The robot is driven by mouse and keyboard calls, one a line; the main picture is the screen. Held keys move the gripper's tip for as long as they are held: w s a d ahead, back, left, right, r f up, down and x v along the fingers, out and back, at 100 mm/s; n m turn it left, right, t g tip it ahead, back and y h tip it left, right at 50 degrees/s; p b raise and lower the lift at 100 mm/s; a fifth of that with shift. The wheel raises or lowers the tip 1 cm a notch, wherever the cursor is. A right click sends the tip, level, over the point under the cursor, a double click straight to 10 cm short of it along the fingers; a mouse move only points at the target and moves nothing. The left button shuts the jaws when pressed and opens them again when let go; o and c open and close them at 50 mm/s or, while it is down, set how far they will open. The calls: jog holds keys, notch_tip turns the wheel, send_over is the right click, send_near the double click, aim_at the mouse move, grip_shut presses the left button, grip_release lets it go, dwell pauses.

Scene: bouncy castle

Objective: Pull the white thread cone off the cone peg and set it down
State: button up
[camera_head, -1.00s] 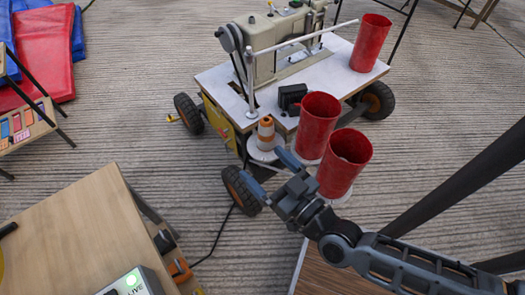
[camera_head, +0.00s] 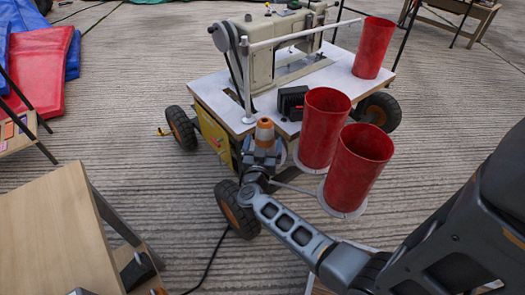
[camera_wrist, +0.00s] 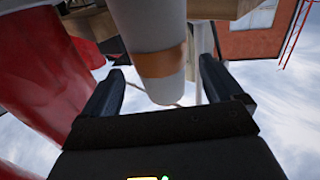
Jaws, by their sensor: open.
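The thread cone (camera_head: 265,131) stands at the near left corner of the machine table, showing orange and white bands in the head view. Its lower part is hidden behind my gripper (camera_head: 263,152). In the wrist view, the pale cone (camera_wrist: 148,25) with an orange band lies between the two dark fingers of my gripper (camera_wrist: 162,72). The fingers are apart, one on each side of the cone, with visible gaps. The cone peg cannot be made out.
Two red cylinders (camera_head: 323,128) (camera_head: 356,168) stand close to the right of my gripper. A third red cylinder (camera_head: 373,47) stands at the far right of the wheeled table (camera_head: 220,88). A sewing machine (camera_head: 272,45) sits on it. A wooden table (camera_head: 55,235) is at lower left.

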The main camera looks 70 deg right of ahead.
jog(key=shift+b+x, duration=0.95)
jog(key=shift+x, duration=2.05)
jog(key=shift+c, duration=0.2)
jog(key=c, duration=1.2)
jog(key=shift+r, duration=0.1)
jog(key=shift+r+p, duration=4.05)
jog(key=shift+p, duration=0.95)
jog(key=shift+r+p, duration=2)
jog(key=shift+p, duration=0.5)
jog(key=shift+w, duration=0.1)
